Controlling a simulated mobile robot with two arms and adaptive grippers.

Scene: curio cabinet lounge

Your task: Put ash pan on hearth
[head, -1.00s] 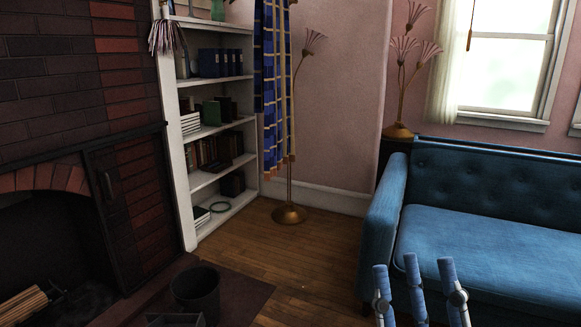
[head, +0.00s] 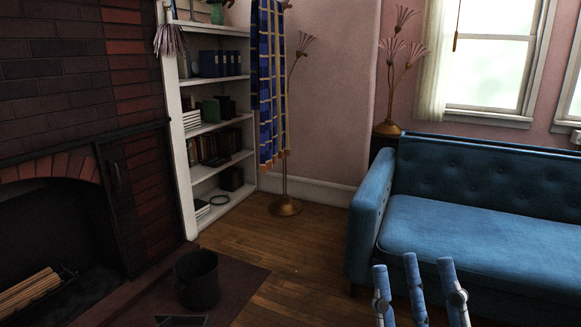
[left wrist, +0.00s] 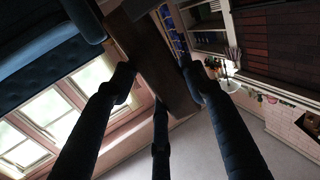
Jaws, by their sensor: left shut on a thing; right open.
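The hearth (head: 236,284) is a dark reddish slab in front of the brick fireplace, at the lower left of the head view. In the left wrist view, a dark brown, flat-sided thing (left wrist: 150,50), which I take as the ash pan, lies between the fingers of my left gripper (left wrist: 160,78), shut on it. At the bottom edge of the head view a dark angular shape (head: 181,321) shows over the hearth, cut off; it may be the same pan. My right gripper (head: 414,275) is open and empty, in front of the blue sofa.
A black bucket (head: 197,279) stands on the hearth. Logs (head: 30,290) lie in the firebox at left. A white bookshelf (head: 188,150), a brass floor lamp (head: 285,207) and the blue sofa (head: 450,225) stand beyond. Wooden floor (head: 290,250) between them is clear.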

